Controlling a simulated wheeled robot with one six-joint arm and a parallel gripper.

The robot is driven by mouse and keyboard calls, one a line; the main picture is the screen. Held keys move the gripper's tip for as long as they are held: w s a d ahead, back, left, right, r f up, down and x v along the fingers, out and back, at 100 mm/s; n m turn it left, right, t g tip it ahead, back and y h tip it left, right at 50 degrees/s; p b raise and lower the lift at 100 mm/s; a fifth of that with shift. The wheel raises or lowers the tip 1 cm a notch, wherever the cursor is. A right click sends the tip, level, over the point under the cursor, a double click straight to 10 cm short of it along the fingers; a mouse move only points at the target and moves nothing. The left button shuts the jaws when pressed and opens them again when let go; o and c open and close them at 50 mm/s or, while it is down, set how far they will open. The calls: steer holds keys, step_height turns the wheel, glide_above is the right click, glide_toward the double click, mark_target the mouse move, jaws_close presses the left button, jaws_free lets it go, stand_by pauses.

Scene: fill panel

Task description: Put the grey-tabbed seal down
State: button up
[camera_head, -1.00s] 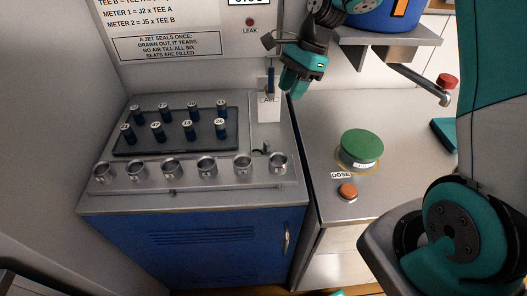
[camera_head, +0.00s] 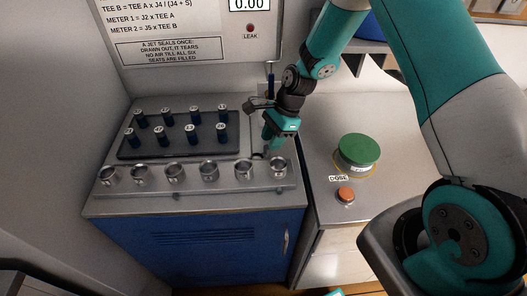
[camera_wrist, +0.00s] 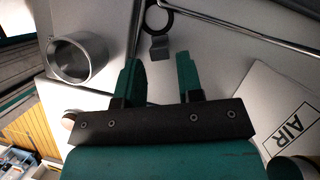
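The seal is a dark ring (camera_wrist: 158,19) with a small grey tab (camera_wrist: 160,47), seen in the wrist view just beyond my fingertips. It lies on the light grey worktop, apart from both fingers. In the head view a small dark shape (camera_head: 257,155) beside my fingertips appears to be the seal, partly hidden by my gripper. My gripper (camera_head: 268,143) points down at the right end of the worktop, behind the rightmost cup. In the wrist view my gripper (camera_wrist: 160,76) is open, with two teal fingers well apart and nothing between them.
A row of metal cups (camera_head: 209,170) runs along the front; the rightmost cup (camera_wrist: 82,58) is close to my left finger. A dark rack (camera_head: 134,152) holds several numbered jets behind. An AIR plate (camera_wrist: 290,115) stands nearby. A green knob (camera_head: 359,149) and orange button (camera_head: 346,194) are at right.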

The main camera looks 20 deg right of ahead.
mark_target(259, 154)
steer(key=shift+p+x, duration=0.4)
steer(key=shift+x, duration=1.35)
jaws_close()
steer(key=shift+r, duration=0.15)
